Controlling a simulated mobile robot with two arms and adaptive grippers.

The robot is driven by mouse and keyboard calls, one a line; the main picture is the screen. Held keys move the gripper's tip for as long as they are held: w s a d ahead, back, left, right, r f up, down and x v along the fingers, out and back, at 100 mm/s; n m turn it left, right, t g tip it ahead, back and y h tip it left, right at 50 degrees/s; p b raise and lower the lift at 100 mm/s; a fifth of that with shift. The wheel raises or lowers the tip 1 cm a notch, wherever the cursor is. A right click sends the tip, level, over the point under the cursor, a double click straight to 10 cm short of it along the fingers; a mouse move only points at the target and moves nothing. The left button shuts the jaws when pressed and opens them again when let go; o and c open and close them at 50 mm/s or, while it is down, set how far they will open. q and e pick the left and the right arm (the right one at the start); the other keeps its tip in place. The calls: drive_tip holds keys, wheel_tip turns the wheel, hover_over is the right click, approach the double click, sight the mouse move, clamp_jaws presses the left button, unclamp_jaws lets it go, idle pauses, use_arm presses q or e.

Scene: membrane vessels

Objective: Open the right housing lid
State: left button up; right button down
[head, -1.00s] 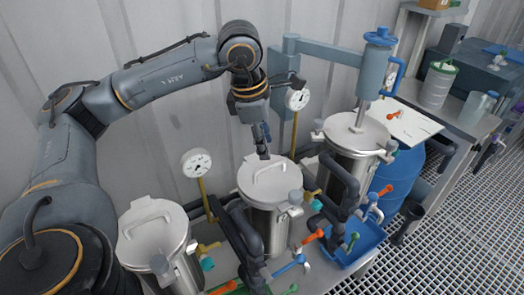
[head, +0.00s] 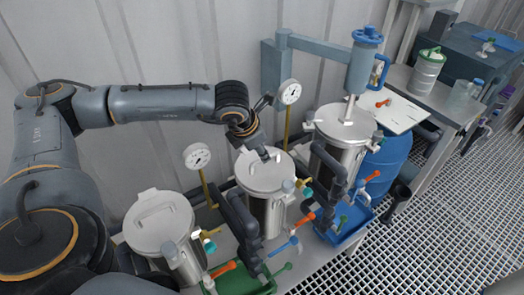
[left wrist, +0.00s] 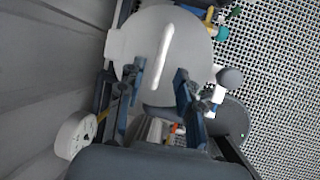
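Three steel vessels stand in a row in the head view. The right housing's round lid (head: 341,124) is shut, with the tip of a hoist over it. The middle lid (head: 262,173) and the left lid (head: 158,220) are also shut, each with a bar handle. My left gripper (head: 265,154) is at the back of the middle lid, its fingers small and partly hidden there. My right gripper is not seen.
A blue-grey hoist (head: 362,68) stands over the right vessel. Gauges (head: 197,156) (head: 289,92) rise behind the vessels. Dark pipes and coloured valves crowd their front. A blue barrel (head: 388,160) and a bench with a white board (head: 392,108) are at right.

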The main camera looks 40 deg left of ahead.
use_arm(q)
drive_tip(key=shift+x, duration=1.8)
clamp_jaws()
